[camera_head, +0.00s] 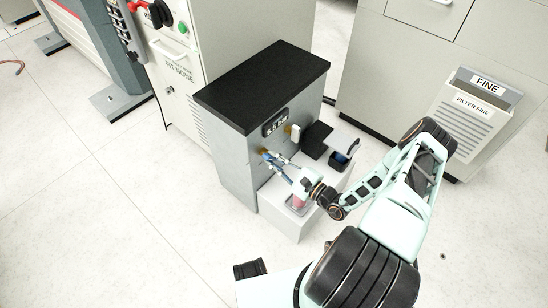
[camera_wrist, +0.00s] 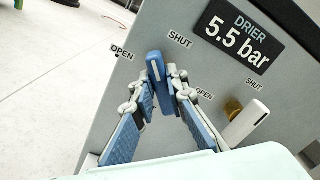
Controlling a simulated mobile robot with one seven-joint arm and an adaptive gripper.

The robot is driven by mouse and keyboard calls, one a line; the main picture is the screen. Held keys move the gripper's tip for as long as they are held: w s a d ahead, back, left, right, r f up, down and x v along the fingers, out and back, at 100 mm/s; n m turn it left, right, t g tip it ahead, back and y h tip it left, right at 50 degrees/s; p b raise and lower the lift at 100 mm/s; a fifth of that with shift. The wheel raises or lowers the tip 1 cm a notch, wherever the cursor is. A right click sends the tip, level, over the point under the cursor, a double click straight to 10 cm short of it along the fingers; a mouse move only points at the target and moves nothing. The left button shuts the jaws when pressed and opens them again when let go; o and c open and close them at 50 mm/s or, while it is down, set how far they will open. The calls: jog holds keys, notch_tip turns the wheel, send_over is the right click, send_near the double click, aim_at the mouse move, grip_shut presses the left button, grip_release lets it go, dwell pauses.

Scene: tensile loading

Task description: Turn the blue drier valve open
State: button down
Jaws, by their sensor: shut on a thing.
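The blue drier valve handle (camera_wrist: 156,70) sticks out from the grey panel of the drier cabinet in the wrist view. Its top lies below and between the printed labels OPEN, on the left, and SHUT, on the right. My gripper (camera_wrist: 161,95) is shut on the handle, with a blue-padded finger on either side. In the head view my gripper (camera_head: 275,163) reaches the cabinet front at the left. The fingers partly hide the handle and its stem. A display (camera_wrist: 238,42) reads "DRIER 5.5 bar".
A white-handled valve (camera_wrist: 247,122) with a brass stem sits to the right, with its own OPEN and SHUT labels. In the head view, a white low block (camera_head: 284,222) stands before the drier cabinet (camera_head: 236,165), below my arm.

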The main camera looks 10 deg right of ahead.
jog(key=n+p, duration=0.1)
jog(key=n, duration=0.3)
jog(key=shift+n+p, duration=0.3)
jog(key=shift+a+f+n+p, duration=0.15)
jog(key=shift+n+p, duration=0.3)
jog(key=shift+n, duration=0.65)
jog(key=shift+d+f+n+p, duration=0.1)
jog(key=shift+n+p, duration=0.35)
jog(key=shift+n, duration=0.65)
jog(key=c, duration=1.9)
grip_release()
jog(key=shift+c, duration=0.2)
